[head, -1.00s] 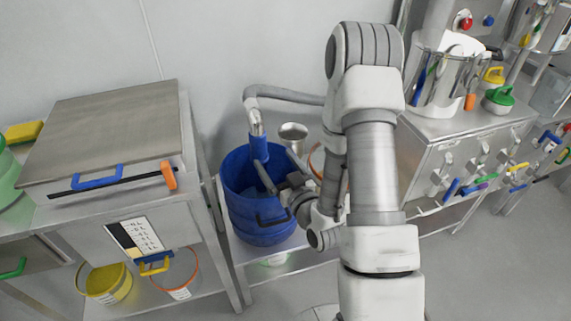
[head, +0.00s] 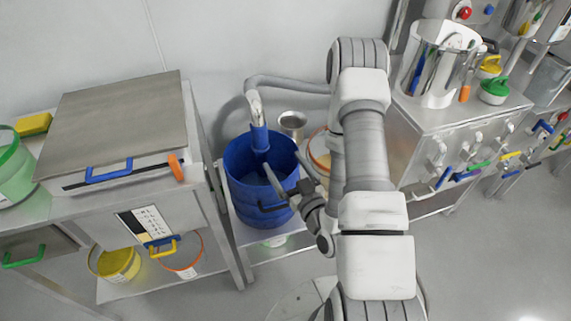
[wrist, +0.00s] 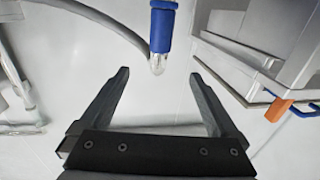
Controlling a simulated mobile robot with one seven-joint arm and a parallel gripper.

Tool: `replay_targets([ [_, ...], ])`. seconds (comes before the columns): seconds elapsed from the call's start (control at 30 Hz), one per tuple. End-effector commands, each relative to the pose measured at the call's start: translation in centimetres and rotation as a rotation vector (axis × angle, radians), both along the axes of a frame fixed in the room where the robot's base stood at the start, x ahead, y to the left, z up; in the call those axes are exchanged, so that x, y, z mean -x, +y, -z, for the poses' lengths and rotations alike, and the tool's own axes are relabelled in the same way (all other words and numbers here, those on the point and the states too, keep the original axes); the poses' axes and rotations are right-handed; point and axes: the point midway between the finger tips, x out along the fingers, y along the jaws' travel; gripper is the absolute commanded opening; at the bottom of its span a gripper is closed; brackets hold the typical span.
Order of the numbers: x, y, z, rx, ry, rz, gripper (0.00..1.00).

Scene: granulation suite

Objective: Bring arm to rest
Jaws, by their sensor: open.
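My arm reaches across the middle of the head view, bent, with the wrist low beside the blue drum (head: 258,208). My gripper (head: 288,183) is at the drum's right rim; one dark finger shows over the drum's opening. In the wrist view my gripper (wrist: 158,73) has its two dark fingers wide apart with nothing held between them. A blue-collared hose end (wrist: 161,30) with a clear tip shows beyond the fingers. In the head view the grey hose (head: 285,83) comes down into the drum, and its blue collar (head: 260,138) is at the opening.
A steel cabinet (head: 120,115) with a blue handle stands left of the drum. A steel cup (head: 292,122) and an orange-rimmed container (head: 318,150) stand behind the gripper. A bench (head: 455,118) with valves stands at right. Floor (head: 480,255) is open at lower right.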

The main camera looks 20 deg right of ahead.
Motion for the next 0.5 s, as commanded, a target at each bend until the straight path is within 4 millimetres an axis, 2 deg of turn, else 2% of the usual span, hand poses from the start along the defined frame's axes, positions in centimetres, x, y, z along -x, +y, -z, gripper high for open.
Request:
replay_targets([
  [0.3,-0.2,0.1,-0.1,0.006,0.004,-0.004,0.96],
  [0.5,-2.2,0.4,-1.1,0.076,0.066,-0.037,0.96],
])
